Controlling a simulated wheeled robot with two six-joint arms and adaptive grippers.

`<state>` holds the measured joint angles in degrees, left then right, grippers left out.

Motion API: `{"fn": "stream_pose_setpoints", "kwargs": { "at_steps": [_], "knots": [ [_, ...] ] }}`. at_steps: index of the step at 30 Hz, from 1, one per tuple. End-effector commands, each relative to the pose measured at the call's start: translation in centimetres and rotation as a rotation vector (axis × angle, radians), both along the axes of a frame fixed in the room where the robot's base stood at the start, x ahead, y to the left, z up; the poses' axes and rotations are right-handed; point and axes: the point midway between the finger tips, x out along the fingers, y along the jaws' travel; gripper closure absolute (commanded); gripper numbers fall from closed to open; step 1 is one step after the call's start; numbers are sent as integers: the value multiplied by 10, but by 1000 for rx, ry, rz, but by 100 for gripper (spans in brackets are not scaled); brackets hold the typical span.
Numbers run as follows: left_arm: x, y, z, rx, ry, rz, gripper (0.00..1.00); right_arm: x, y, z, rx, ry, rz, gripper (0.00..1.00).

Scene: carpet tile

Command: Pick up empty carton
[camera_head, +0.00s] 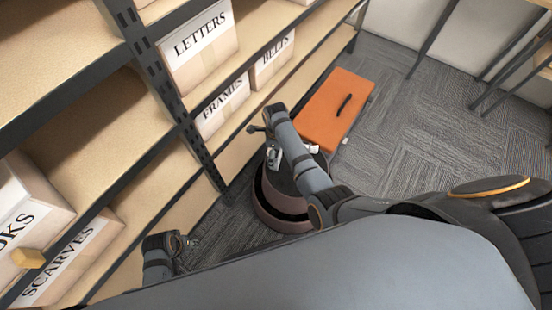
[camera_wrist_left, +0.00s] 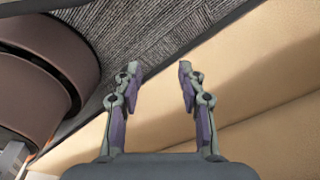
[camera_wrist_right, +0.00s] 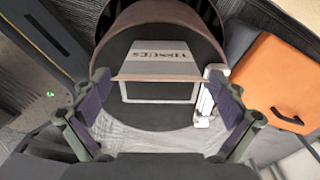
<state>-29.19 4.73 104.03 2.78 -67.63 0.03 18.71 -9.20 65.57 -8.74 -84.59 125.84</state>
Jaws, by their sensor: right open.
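A pale carton (camera_wrist_right: 160,88) marked TISSUES shows in the right wrist view, in front of a dark round surface. Its lettering is upside down there. My right gripper (camera_wrist_right: 158,108) is open, with one finger to each side of the carton. I cannot tell whether they touch it. In the head view my right gripper (camera_head: 277,152) is partly hidden by its arm, and I cannot make out the carton. My left gripper (camera_wrist_left: 160,72) is open and empty beside the shelf; in the head view it is at the lower left (camera_head: 187,243).
The shelf rack at left holds boxes marked LETTERS (camera_head: 200,45), FRAMES (camera_head: 222,104), BELTS (camera_head: 272,62) and SCARVES (camera_head: 70,262). An orange case (camera_head: 330,108) lies on the grey carpet (camera_head: 410,130), whose right part is mostly clear.

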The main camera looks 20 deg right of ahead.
Motion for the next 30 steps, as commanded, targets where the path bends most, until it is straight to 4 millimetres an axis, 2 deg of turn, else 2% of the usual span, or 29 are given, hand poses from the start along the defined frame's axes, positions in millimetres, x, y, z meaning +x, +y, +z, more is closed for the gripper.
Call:
{"fn": "stream_pose_setpoints", "kwargs": {
  "at_steps": [1, 4, 7, 12, 21, 23, 30],
  "knots": [
    [2, -3, 7, -5, -3, -3, 60, 0, 0, -7, 0, 0, 0, 3],
    [3, -8, 32, -14, 2, -8, 60, -1, -1, -14, 0, 0, 0, 3],
    [1, -15, 48, -30, -11, -15, 60, -1, -1, -25, 0, 0, 0, 3],
    [-2, -23, 72, -49, -29, -26, 60, -1, -1, -32, 0, -1, 0, 3],
    [-2, -24, 80, -53, -34, -29, 60, -1, -1, -31, 0, 0, 0, 3],
    [-2, -24, 80, -53, -34, -29, 60, -1, -1, -31, 0, 0, 0, 10],
    [-2, -24, 80, -53, -34, -29, 60, -1, -1, -31, 0, 0, 0, 42]
  ]
}}
